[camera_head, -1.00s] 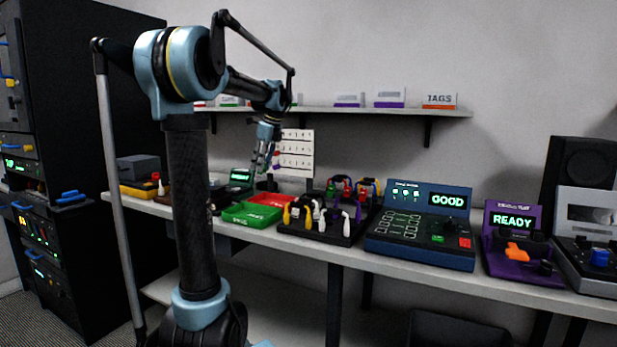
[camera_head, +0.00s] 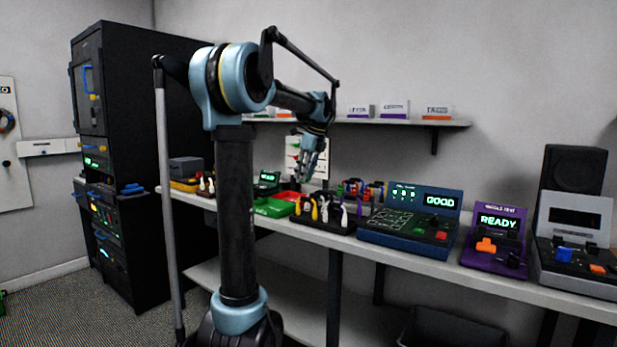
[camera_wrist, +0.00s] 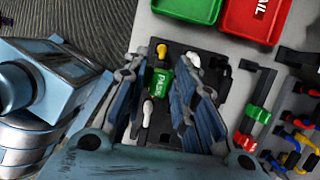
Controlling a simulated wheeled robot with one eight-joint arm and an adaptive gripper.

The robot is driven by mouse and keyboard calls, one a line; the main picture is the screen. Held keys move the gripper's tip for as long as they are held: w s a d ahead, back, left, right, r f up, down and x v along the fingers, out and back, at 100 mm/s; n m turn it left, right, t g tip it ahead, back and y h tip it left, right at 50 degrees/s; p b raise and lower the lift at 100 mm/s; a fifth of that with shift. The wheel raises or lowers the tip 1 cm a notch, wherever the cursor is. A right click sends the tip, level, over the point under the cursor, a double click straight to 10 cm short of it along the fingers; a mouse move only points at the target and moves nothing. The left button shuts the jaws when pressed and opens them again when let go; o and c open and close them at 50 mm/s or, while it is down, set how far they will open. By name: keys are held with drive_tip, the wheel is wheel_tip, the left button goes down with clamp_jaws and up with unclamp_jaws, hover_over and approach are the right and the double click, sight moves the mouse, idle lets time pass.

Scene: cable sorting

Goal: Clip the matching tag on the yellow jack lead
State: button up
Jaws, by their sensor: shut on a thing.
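My gripper (camera_wrist: 160,75) is shut on a green tag (camera_wrist: 160,88) marked PASS, which shows between the fingers in the wrist view. Below it is a black rack (camera_wrist: 176,132) of jack leads. A yellow jack (camera_wrist: 162,51) stands just past the tag, with a white jack (camera_wrist: 194,60) to its right and another white one (camera_wrist: 148,112) nearer. In the head view my gripper (camera_head: 307,172) hangs over the bench above the rack, where yellow and white jacks (camera_head: 323,210) stand. The tag is too small to make out there. I cannot tell whether it touches a lead.
A green tray (camera_head: 272,207) and a red FAIL tray (camera_wrist: 258,18) lie beside the rack. A second rack holds red, blue and yellow leads (camera_wrist: 292,138). A blue tester (camera_head: 405,222) reading GOOD and a purple one (camera_head: 497,238) reading READY stand right. A shelf (camera_head: 400,122) runs behind.

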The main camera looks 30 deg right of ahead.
sight(304, 197)
drive_tip(key=shift+s+d, duration=0.25)
drive_tip(key=shift+f, duration=0.1)
drive_tip(key=shift+f, duration=2.35)
drive_tip(key=shift+f, duration=0.9)
idle(1.4)
drive_tip(key=o, duration=0.9)
drive_tip(key=shift+c, duration=0.2)
drive_tip(key=shift+o, duration=0.5)
drive_tip(key=o, duration=0.4)
drive_tip(key=shift+o, duration=0.2)
